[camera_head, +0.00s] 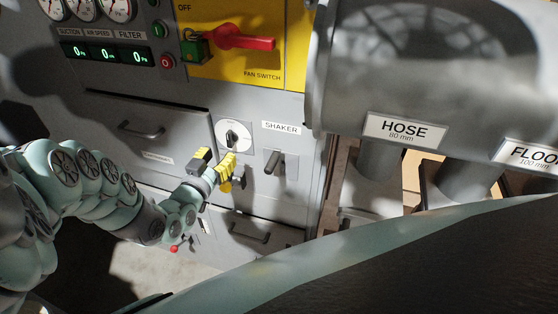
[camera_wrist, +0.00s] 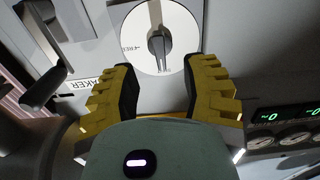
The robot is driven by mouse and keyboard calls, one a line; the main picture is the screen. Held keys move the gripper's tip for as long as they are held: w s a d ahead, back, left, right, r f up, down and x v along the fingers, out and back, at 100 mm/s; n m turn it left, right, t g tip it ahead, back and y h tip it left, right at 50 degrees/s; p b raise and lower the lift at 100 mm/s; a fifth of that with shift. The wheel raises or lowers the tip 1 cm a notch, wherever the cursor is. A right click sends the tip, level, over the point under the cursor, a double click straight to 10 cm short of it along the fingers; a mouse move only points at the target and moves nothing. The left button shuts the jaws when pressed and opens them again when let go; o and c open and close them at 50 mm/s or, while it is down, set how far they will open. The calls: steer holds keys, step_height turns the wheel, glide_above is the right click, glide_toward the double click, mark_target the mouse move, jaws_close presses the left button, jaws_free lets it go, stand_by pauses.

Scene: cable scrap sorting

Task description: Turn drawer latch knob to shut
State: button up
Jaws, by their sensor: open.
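The drawer latch knob (camera_head: 232,138) is a small black knob on a white round dial (camera_head: 243,130), on the grey cabinet front. In the wrist view, the knob (camera_wrist: 158,46) lies ahead of and between my fingertips, its pointer roughly upright in the picture. Small lettering shows on the left of the dial, too small to read surely. My gripper (camera_head: 214,159), with yellow and black fingers, is just below the dial in the head view. In the wrist view, my gripper (camera_wrist: 162,72) is open and empty, one finger on each side. I cannot tell whether it touches the dial.
A drawer (camera_head: 160,148) with a dark handle is left of the dial and looks shut. A SHAKER lever (camera_head: 274,163) sticks out close on the right. Above are a red fan switch handle (camera_head: 245,41) and a green lock. Grey hose ducts (camera_head: 420,70) fill the right.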

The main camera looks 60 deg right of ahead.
steer(key=v, duration=0.5)
steer(key=shift+s+a+r, duration=0.1)
steer(key=shift+a+r, duration=0.05)
steer(key=shift+a, duration=0.25)
stand_by(0.8)
